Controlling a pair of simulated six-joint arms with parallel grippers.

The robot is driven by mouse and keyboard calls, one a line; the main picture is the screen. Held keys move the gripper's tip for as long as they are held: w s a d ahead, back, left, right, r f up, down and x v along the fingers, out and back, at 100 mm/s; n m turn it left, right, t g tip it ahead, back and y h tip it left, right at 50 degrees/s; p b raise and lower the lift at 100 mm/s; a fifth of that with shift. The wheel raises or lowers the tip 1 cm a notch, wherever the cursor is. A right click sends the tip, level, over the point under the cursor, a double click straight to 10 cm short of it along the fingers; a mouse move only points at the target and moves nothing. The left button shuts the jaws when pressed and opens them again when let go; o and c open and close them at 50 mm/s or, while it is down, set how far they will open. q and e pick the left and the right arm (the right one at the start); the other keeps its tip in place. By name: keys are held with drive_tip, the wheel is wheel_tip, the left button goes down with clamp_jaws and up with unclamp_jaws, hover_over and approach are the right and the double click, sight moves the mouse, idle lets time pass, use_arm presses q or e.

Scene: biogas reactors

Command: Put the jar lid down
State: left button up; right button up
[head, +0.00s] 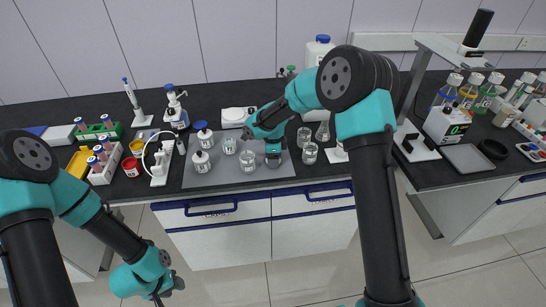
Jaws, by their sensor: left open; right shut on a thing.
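My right gripper (272,152) reaches down over the grey mat (222,180), at its right half. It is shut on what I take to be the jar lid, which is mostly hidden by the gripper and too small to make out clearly. Clear glass jars with labels stand around it: one jar (247,161) just left of the gripper, another jar (229,146) further left, and another jar (310,153) to the right. My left gripper (163,293) is open and empty, low in front of the bench, away from the mat.
A balance (238,115) stands behind the mat. The mat's front strip is clear.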

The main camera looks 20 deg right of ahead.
drive_tip(key=shift+f, duration=0.1)
drive_tip(key=o, duration=0.9)
wheel_tip(320, 180, up, 12)
idle(0.4)
idle(0.4)
